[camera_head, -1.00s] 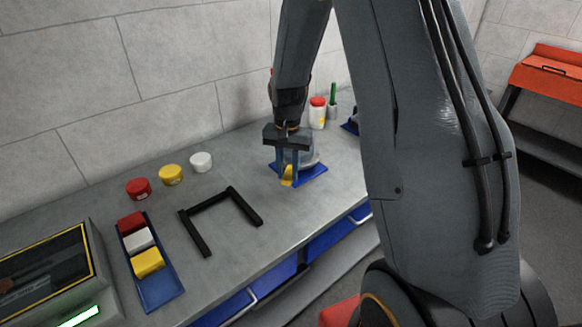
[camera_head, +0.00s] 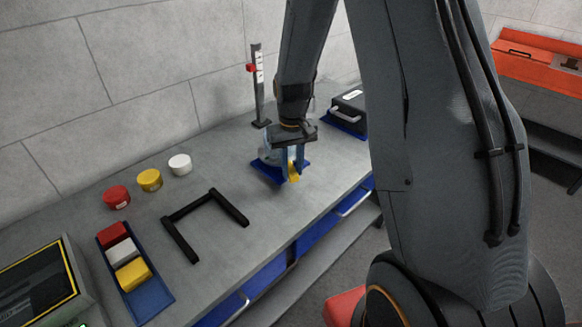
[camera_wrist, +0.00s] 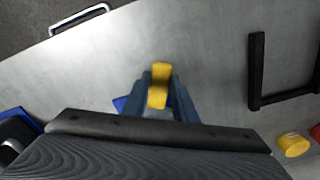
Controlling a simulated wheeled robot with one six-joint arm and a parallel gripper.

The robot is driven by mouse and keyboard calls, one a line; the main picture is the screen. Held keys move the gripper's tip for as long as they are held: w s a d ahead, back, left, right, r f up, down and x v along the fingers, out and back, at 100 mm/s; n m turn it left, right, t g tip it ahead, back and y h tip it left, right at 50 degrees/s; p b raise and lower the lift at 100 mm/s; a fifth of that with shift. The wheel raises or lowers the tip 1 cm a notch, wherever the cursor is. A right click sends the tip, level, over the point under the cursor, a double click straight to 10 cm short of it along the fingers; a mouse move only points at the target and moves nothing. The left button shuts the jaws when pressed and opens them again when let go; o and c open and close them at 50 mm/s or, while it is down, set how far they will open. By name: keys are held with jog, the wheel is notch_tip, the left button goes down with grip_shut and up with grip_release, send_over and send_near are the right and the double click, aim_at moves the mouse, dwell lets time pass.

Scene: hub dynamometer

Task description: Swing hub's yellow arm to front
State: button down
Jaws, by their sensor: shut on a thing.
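The hub (camera_head: 268,155) is a grey round body on a blue base plate (camera_head: 266,172) on the bench, partly hidden behind my gripper. Its yellow arm (camera_head: 293,172) shows between the fingers of my gripper (camera_head: 292,172). In the wrist view the yellow arm (camera_wrist: 158,85) lies between both blue-grey fingertips of my gripper (camera_wrist: 157,88), which is shut on it. The yellow arm points toward the bench's front edge, a little to the right in the head view. Most of the hub is hidden under my gripper in the wrist view.
A black U-shaped frame (camera_head: 205,215) lies left of the hub. Beyond it are a blue tray of coloured blocks (camera_head: 150,298) and red, yellow and white round pots (camera_head: 149,180). A gauge stand (camera_head: 258,90) stands behind, and a dark case (camera_head: 349,108) to the right.

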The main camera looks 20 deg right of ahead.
jog(key=shift+w+d+r+n, duration=0.1)
jog(key=shift+w+d+n, duration=0.05)
jog(key=shift+d+n, duration=0.55)
jog(key=shift+w+d+n, duration=0.1)
jog(key=shift+d+n, duration=0.5)
jog(key=shift+d, duration=0.15)
jog(key=shift+w+d+n, duration=0.15)
jog(key=shift+d+n, duration=0.3)
jog(key=shift+n, duration=0.05)
jog(key=c, duration=1.4)
grip_release()
jog(key=shift+c, duration=0.2)
notch_tip(320, 180, up, 8)
jog(key=b, duration=0.2)
